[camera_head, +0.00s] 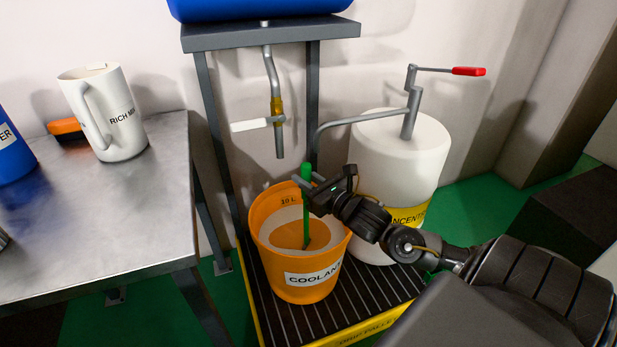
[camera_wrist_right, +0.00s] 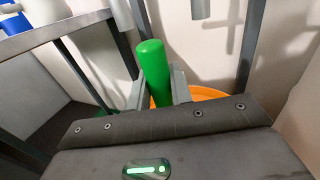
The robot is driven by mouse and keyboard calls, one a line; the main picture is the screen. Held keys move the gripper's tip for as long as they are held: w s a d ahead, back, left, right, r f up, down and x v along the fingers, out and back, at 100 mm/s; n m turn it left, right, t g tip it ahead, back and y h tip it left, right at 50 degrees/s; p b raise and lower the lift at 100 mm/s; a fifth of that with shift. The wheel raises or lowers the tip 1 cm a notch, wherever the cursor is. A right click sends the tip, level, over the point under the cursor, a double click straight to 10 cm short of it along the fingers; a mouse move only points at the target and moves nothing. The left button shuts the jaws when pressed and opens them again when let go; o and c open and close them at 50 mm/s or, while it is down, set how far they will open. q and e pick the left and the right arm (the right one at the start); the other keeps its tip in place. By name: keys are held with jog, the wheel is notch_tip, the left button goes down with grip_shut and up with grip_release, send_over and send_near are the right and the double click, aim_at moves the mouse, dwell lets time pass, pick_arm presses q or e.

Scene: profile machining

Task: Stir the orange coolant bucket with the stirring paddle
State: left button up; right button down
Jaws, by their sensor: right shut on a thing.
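The orange coolant bucket (camera_head: 312,290) stands on the drip pallet in the head view, with a "COOLANT" label and a "10 L" mark. It holds orange liquid (camera_head: 290,234). The green stirring paddle (camera_head: 306,220) stands nearly upright in the bucket, its lower end in the liquid and hidden. My right gripper (camera_head: 308,185) is shut on the paddle's upper handle, above the bucket's rim. In the right wrist view the green handle (camera_wrist_right: 153,70) stands between the two fingers, and a strip of the orange bucket (camera_wrist_right: 205,92) shows behind. My left gripper is not in view.
A white concentrate drum (camera_head: 395,165) with a red-handled crank (camera_head: 468,71) stands right of the bucket. A tap pipe (camera_head: 278,110) with a white lever hangs above it. A metal table (camera_head: 90,230) with a white jug (camera_head: 120,135) is at left. The drip pallet (camera_head: 365,325) lies below.

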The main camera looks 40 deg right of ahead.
jog(key=shift+f, duration=0.15)
jog(key=shift+d, duration=0.1)
jog(key=shift+w+a, duration=0.65)
jog(key=shift+a, duration=1.35)
jog(key=shift+s+d, duration=1.25)
jog(key=shift+s, duration=1.3)
jog(key=shift+w+d, duration=0.2)
jog(key=shift+w, duration=0.45)
jog(key=shift+w+d, duration=0.25)
jog(key=shift+w, duration=0.35)
jog(key=shift+w+d, duration=0.2)
jog(key=shift+w, duration=0.45)
jog(key=shift+d, duration=0.1)
